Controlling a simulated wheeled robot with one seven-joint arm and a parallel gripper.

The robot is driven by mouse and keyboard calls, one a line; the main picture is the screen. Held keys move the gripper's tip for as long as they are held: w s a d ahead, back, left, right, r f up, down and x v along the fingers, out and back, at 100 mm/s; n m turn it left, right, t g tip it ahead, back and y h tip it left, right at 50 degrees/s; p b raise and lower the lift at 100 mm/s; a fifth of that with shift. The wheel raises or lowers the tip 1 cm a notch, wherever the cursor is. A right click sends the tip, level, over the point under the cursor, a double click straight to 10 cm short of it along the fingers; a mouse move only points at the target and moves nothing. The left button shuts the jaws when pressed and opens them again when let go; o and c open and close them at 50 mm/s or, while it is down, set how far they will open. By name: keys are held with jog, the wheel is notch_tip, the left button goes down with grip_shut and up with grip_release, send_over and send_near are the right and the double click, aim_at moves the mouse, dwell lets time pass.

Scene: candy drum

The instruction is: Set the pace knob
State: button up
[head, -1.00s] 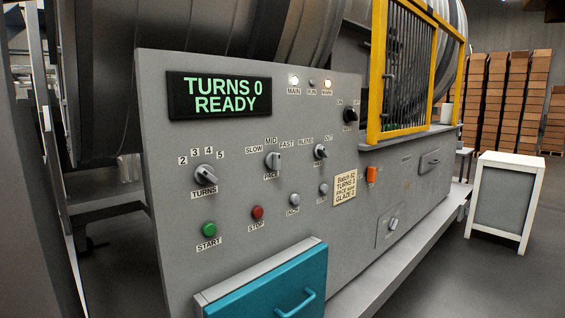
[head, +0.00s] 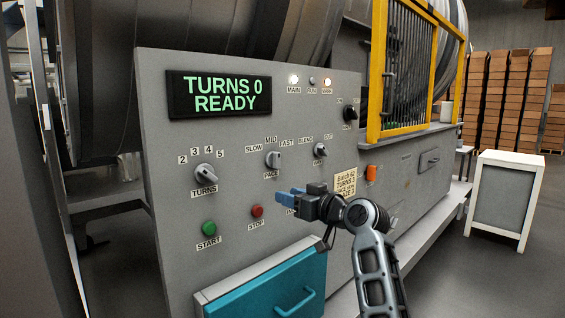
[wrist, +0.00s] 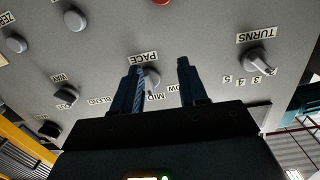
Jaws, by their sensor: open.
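The pace knob (head: 273,160) is a grey pointer knob on the sloped panel (head: 225,145), with SLOW, MID and FAST labels around it. Its pointer stands roughly upright near MID; the exact setting is hard to read. My gripper (head: 279,196) is open and empty, in front of the panel just below the pace knob in the head view. In the wrist view, the pace knob (wrist: 153,79) appears between the two blue fingers of my gripper (wrist: 160,66), nearer the left one and partly hidden. No contact is visible.
Green start (head: 209,228) and red stop (head: 257,211) buttons lie below. The display (head: 219,93) reads TURNS 0 READY. A batch note (head: 345,183) is partly covered. A teal drawer (head: 270,290) protrudes below.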

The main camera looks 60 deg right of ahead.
jog(key=n, duration=0.1)
send_near(279, 157)
jog(key=shift+t, duration=0.4)
jog(key=shift+f+p+x, duration=0.2)
jog(key=shift+p+x, duration=0.05)
jog(key=shift+x, duration=1.9)
jog(key=shift+f+p+x, duration=0.15)
jog(key=shift+p+x, duration=0.1)
jog(key=shift+x, duration=1.85)
jog(key=shift+d, duration=0.15)
jog(key=shift+c, duration=0.3)
grip_shut()
